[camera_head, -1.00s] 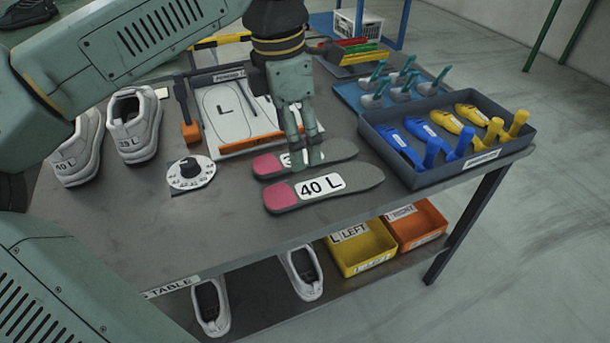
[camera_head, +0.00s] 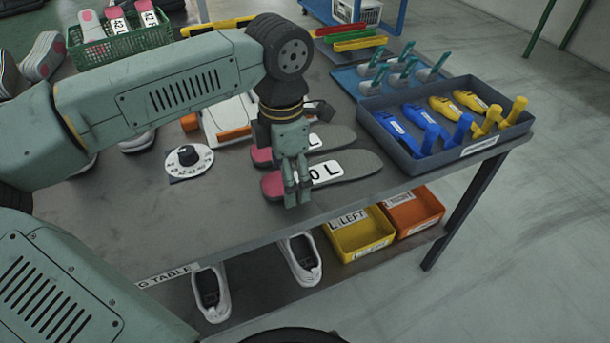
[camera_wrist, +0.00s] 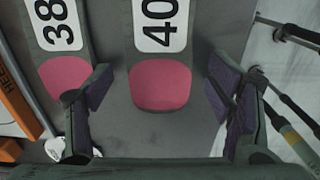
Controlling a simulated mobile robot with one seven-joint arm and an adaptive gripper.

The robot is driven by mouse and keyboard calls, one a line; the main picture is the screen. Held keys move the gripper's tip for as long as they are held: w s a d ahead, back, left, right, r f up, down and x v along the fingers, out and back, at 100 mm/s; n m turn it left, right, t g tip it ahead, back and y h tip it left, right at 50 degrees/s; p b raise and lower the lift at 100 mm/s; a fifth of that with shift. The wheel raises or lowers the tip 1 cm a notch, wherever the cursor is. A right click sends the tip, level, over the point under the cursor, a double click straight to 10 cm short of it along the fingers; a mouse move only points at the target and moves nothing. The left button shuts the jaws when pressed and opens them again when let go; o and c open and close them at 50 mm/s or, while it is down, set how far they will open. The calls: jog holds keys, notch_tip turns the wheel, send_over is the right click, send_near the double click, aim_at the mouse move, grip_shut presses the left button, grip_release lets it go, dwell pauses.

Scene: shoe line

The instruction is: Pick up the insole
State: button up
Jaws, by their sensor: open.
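The front insole (camera_head: 358,165) lies flat on the table, grey with a pink heel and a white label ending in "L". In the wrist view this insole (camera_wrist: 160,88) shows its "40" label, with its heel between my fingers. A second insole (camera_head: 338,136) lies just behind it; in the wrist view this one (camera_wrist: 68,75) reads "38" and is at the left. My gripper (camera_head: 297,196) is open and empty, pointing down at the heel end of the 40 insole and hiding part of its label. I cannot tell the gap to the table.
A dark tray (camera_head: 402,172) with blue and yellow shoe forms stands to the right. A size dial (camera_head: 190,160) lies to the left. A green basket (camera_head: 165,40) is at the back left. The table front near the insoles is clear.

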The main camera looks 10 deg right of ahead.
jog(key=shift+c, duration=0.5)
jog(key=c, duration=1.1)
